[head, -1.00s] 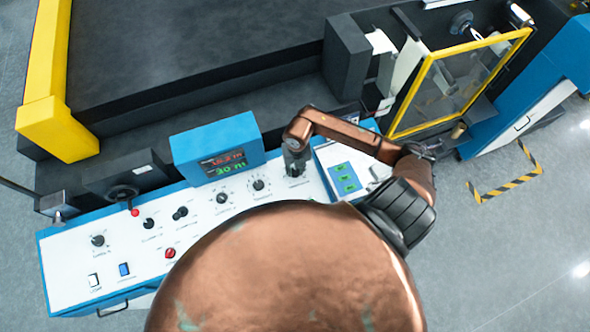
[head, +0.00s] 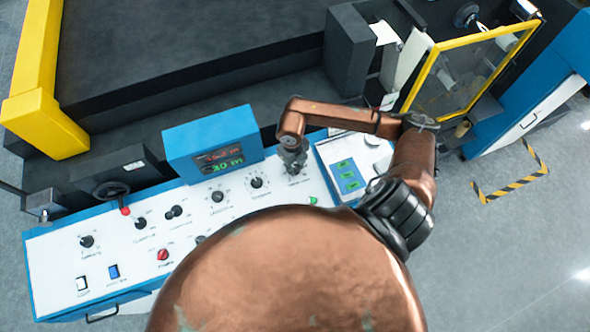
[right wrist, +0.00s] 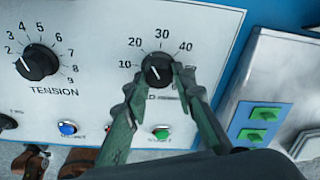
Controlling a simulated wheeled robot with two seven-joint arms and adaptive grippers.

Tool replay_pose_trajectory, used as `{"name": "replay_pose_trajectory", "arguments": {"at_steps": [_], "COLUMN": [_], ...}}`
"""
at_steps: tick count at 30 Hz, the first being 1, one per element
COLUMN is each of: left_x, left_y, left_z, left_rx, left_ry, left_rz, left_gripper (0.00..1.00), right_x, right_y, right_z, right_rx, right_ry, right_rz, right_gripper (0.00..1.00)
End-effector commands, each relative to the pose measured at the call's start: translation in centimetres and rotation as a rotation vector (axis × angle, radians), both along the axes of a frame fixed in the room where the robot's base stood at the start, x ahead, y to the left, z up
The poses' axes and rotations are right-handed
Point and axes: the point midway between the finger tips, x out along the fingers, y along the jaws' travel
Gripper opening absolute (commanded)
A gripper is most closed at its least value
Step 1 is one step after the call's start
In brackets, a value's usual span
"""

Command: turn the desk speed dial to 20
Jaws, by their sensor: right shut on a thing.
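The desk speed dial (right wrist: 157,69) is a round black knob on the white panel, with the numbers 10, 20, 30 and 40 around it in the right wrist view. Its pale pointer mark leans up and left, but I cannot tell its exact reading. My right gripper (right wrist: 159,82) is shut on the dial, one green finger at each side of it. The fingers hide part of the label below. In the head view my right gripper (head: 292,160) is over the right part of the control desk (head: 120,238) and hides the dial. My left gripper is not in view.
The tension knob (right wrist: 37,62) is left of the dial. Blue, red and green buttons lie below, near the fingers. A panel with green switches (right wrist: 265,114) is at the right. A blue display box (head: 213,143) stands behind the desk; its digits are hard to read.

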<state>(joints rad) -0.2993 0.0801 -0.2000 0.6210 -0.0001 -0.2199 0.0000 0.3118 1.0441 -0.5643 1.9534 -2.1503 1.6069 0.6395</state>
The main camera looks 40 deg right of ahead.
Motion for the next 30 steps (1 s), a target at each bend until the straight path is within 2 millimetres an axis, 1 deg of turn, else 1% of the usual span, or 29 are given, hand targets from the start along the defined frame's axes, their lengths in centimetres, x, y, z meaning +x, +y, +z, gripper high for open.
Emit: {"name": "replay_pose_trajectory", "arguments": {"at_steps": [1,3,12,18,30], "left_x": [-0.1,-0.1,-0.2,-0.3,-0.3], "left_y": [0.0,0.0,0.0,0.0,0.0], "left_z": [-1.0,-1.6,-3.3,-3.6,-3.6], "left_rx": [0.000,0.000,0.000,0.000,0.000], "left_ry": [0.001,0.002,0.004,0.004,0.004], "left_rz": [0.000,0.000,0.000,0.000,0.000], "left_gripper": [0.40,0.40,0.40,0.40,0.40], "right_x": [0.3,0.2,0.2,0.2,0.2], "right_y": [-0.1,-0.1,-0.1,0.0,0.0], "right_z": [-0.3,-0.3,-0.1,0.0,0.1], "right_rx": [-0.009,-0.018,-0.038,-0.043,-0.043], "right_ry": [-0.005,-0.002,0.005,0.008,0.007], "right_rz": [0.033,0.079,0.213,0.247,0.251], "right_gripper": [0.00,0.00,0.00,0.00,0.00]}}
